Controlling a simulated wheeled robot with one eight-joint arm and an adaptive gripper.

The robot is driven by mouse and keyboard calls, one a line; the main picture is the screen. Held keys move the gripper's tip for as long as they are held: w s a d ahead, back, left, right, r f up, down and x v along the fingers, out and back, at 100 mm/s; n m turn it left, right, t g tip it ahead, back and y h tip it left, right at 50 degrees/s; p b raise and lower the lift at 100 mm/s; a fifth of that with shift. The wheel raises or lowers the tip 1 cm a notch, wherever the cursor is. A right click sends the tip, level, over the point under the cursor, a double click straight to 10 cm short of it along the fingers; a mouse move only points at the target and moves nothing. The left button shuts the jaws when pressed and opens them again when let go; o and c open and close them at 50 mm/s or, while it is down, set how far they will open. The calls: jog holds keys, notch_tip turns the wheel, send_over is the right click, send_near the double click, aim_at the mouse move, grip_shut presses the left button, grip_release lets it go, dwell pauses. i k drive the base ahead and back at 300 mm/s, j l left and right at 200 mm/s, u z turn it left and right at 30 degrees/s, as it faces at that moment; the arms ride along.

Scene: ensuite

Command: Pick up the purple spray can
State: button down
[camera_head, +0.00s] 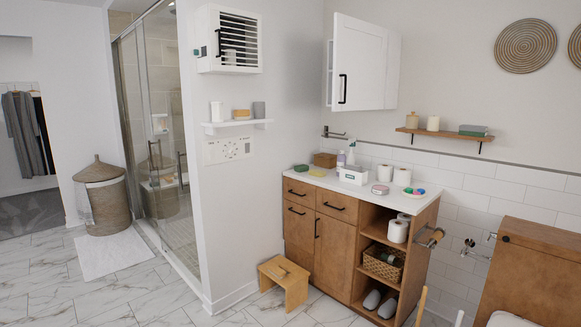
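A small pale purple container (341,159) stands upright on the white countertop (318,180), towards the back. It is the only purplish can or bottle that I can make out, and it is too small to tell its exact shape. A white box (353,175) with a dark label stands in front of it and to the right. A spray bottle with a green top (351,150) stands just behind and to the right. My gripper is not in view.
A wooden stool (284,284) stands before the cabinet (325,240). The open cabinet door (357,65) hangs above.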

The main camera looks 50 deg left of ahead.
aim_at(341, 159)
jog(key=u, duration=1.4)
jog(key=i+u, duration=0.15)
jog(key=i, duration=0.25)
